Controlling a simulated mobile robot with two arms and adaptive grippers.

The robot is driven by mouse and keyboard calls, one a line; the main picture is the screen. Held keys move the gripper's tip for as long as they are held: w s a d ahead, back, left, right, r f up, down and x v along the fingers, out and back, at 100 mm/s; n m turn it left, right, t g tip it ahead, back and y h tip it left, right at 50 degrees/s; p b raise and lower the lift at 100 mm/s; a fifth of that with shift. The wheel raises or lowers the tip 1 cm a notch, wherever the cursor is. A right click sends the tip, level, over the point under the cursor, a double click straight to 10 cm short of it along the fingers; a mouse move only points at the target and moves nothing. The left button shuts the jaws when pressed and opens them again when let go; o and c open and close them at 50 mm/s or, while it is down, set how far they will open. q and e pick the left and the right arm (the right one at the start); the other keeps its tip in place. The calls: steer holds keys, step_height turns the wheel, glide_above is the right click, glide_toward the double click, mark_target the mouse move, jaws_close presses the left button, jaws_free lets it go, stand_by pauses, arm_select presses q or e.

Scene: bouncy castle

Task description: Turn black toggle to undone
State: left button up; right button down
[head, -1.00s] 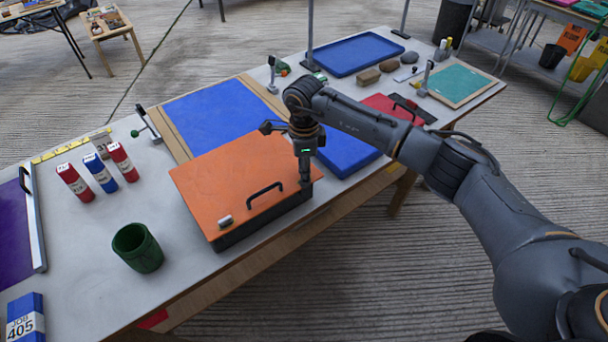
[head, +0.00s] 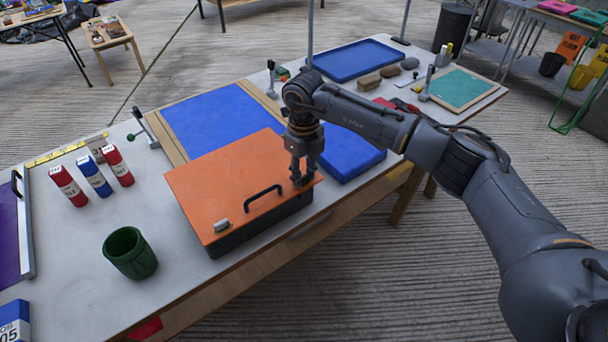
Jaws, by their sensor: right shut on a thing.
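The black case with an orange lid (head: 215,180) lies on the near part of the long grey table, its lid closed. My right gripper (head: 303,180) points down at the right front corner of the lid. It is shut on the small black toggle there, which is mostly hidden by the fingers, so its angle cannot be read. A grey toggle (head: 221,226) sits at the lid's left front corner. A black handle (head: 263,197) stands between them. My left gripper is not in view.
A green cup (head: 130,253) and several red and blue boxes (head: 95,176) stand left of the case. A blue mat (head: 218,118) lies behind it, and a blue pad (head: 350,152) lies close to its right. The table's front edge runs just before the case.

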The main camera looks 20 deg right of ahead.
mark_target(303, 176)
steer(key=shift+m, duration=0.7)
steer(key=c, duration=1)
jaws_free()
steer(key=shift+o, duration=0.2)
steer(key=shift+r, duration=0.15)
step_height(303, 176, up, 12)
